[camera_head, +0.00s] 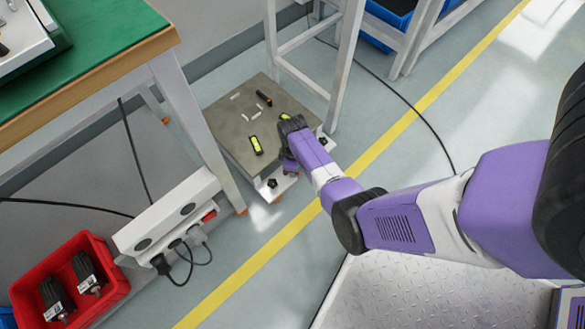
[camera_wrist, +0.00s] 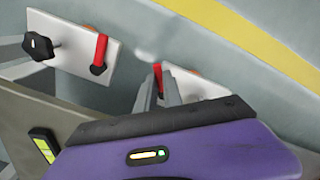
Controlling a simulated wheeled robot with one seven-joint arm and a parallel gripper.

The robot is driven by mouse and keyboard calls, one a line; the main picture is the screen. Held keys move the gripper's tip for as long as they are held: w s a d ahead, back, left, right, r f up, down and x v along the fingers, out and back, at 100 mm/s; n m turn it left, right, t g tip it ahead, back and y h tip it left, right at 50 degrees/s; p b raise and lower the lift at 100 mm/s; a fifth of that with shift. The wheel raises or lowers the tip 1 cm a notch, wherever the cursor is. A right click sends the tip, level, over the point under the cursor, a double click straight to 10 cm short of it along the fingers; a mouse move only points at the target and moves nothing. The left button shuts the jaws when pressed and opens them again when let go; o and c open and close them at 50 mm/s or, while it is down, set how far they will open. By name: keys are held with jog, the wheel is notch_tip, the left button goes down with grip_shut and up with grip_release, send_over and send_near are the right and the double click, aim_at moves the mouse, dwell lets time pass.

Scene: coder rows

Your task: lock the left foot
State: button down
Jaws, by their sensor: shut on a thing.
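A low machine base with a grey metal top (camera_head: 222,122) stands on the floor. White foot brackets sit on its near side: a left one with a black star knob (camera_head: 272,183) and a right one (camera_head: 327,142). My gripper (camera_head: 290,168) is low beside the left bracket. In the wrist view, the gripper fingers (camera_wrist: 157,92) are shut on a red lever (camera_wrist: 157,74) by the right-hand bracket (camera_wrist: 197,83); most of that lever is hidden. The other bracket (camera_wrist: 75,55) there shows a black star knob (camera_wrist: 38,46) and a free red lever (camera_wrist: 99,54).
Two yellow-green spirit levels, one nearer (camera_head: 256,145), lie on the metal top with a black-and-orange piece (camera_head: 264,98). A white frame (camera_head: 345,65) stands behind. A workbench (camera_head: 110,60), a power strip (camera_head: 165,215) and a red crate (camera_head: 118,285) are left.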

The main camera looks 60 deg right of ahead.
jog(key=shift+w+d+n, duration=0.1)
jog(key=shift+d+n, duration=0.2)
jog(key=shift+n, duration=1)
jog(key=c, duration=1.5)
grip_release()
jog(key=shift+r+p, duration=2.65)
jog(key=shift+r, duration=1.2)
